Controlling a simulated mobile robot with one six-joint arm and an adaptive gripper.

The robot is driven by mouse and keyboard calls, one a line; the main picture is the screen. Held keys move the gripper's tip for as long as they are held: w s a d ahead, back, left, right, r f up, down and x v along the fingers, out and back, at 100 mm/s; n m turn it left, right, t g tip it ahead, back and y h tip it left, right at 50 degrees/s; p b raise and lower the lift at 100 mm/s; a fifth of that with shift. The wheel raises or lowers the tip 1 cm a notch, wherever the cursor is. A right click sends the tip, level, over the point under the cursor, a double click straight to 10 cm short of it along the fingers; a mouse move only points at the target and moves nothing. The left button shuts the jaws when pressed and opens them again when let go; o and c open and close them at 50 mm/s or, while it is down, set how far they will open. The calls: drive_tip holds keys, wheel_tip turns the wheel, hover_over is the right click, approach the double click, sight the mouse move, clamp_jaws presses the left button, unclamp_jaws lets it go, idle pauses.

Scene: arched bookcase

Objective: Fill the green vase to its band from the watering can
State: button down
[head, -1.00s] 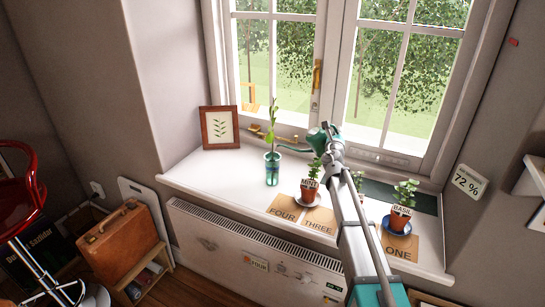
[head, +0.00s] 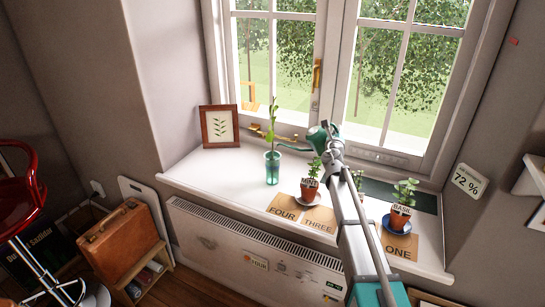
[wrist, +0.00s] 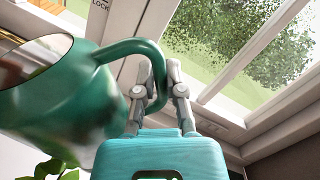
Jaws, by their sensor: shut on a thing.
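The green vase (head: 272,170) is a translucent teal glass on the window sill with a tall leafy stem in it. Its band and water level are too small to tell. The green watering can (head: 317,135) is in the air to the right of the vase, tilted, with its thin spout (head: 292,148) reaching left toward the vase's rim. I cannot make out a water stream. My gripper (wrist: 159,90) is shut on the can's handle (wrist: 128,47). In the head view my arm partly hides the can and the gripper.
Potted plants stand on the sill (head: 222,165): one on a white saucer (head: 310,190) by the FOUR and THREE cards, one marked BASIL (head: 401,215) by ONE. Another is partly behind my arm. A framed leaf picture (head: 220,127) is at left. The window (head: 345,80) is close behind the can.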

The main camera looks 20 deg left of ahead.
drive_tip(key=shift+s+a+r+n+p, duration=0.1)
drive_tip(key=shift+a+r+n+p, duration=0.15)
drive_tip(key=shift+r+p, duration=0.25)
drive_tip(key=shift+s+a+r+n+p, duration=0.1)
drive_tip(key=shift+a+r+n+p, duration=0.1)
drive_tip(key=shift+r+n+p, duration=0.25)
drive_tip(key=shift+a+r+n+p, duration=0.2)
drive_tip(key=shift+r+p, duration=0.15)
drive_tip(key=shift+r, duration=0.25)
idle(2.5)
drive_tip(key=shift+w+d+f+m+b, duration=0.1)
drive_tip(key=shift+d+f+m+b, duration=0.15)
drive_tip(key=shift+f+b, duration=0.25)
drive_tip(key=shift+w+d+f+m+b, duration=0.1)
drive_tip(key=shift+d+f+m+b, duration=0.1)
drive_tip(key=shift+f+m+b, duration=0.3)
drive_tip(key=shift+d+f+m+b, duration=0.2)
drive_tip(key=shift+f+b, duration=0.15)
drive_tip(key=shift+f, duration=0.25)
wheel_tip(320, 180, down, 8)
drive_tip(key=d+m+b, duration=0.1)
drive_tip(key=m+b, duration=0.3)
drive_tip(key=b, duration=0.3)
drive_tip(key=shift+w+g+h, duration=0.15)
drive_tip(key=shift+g+h, duration=0.15)
drive_tip(key=shift+g, duration=0.1)
drive_tip(key=shift+f, duration=0.15)
